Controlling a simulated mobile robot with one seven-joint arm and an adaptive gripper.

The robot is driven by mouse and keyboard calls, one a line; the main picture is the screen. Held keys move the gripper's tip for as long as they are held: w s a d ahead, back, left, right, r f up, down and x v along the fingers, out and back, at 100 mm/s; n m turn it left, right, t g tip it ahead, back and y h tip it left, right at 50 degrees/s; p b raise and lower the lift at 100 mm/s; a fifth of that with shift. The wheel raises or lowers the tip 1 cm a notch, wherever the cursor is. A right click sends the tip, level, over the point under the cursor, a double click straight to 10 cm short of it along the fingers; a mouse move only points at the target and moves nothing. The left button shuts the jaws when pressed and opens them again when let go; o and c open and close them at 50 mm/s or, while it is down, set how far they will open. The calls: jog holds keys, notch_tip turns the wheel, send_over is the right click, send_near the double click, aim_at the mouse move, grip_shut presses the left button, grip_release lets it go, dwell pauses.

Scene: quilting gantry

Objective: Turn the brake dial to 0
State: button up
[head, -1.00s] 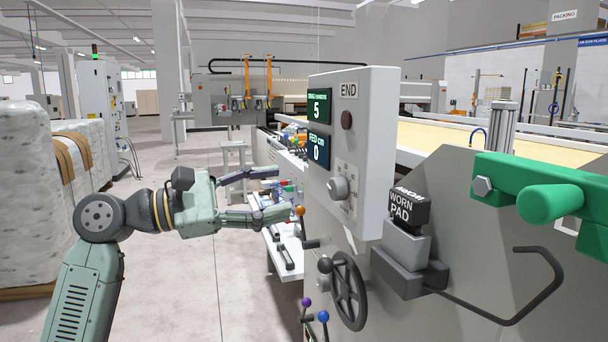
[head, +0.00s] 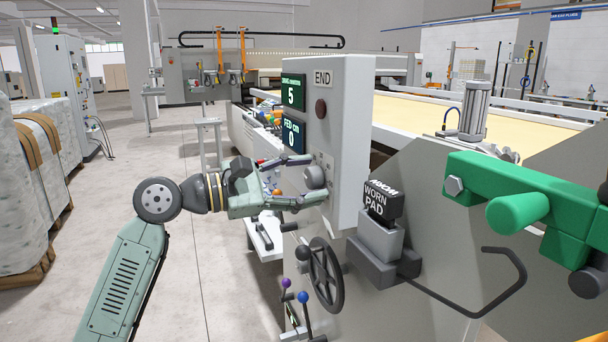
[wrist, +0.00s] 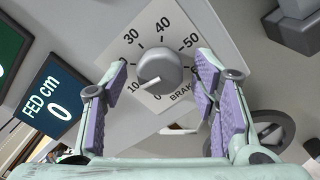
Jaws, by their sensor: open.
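The brake dial (wrist: 163,67) is a round grey knob on a white plate marked from 0 to 60, with BRAKE printed below. Its white pointer mark lies at the low end, close to the 10 and 0 marks. My gripper (wrist: 161,80) is open, its purple-padded fingers to the left and right of the dial, with visible gaps. In the head view my gripper (head: 297,181) is at the panel, its fingers around the dial (head: 315,176); contact cannot be told there.
The control box (head: 343,130) carries a green display (head: 292,94) reading 5 and a blue FED cm display (head: 294,136) reading 0. A handwheel (head: 326,275) and coloured levers are below. A WORN PAD block (head: 381,200) stands to the right.

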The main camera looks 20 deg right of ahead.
jog(key=c, duration=1.2)
jog(key=shift+o, duration=0.2)
jog(key=shift+n+b, duration=0.4)
jog(key=shift+f+n+b, duration=0.1)
jog(key=shift+n+b, duration=0.4)
jog(key=shift+n, duration=0.1)
jog(key=n+b, duration=0.2)
jog(key=n, duration=0.1)
jog(key=n+b, duration=0.1)
jog(key=n, duration=0.5)
jog(key=shift+r+n, duration=0.2)
jog(key=shift+n, duration=0.1)
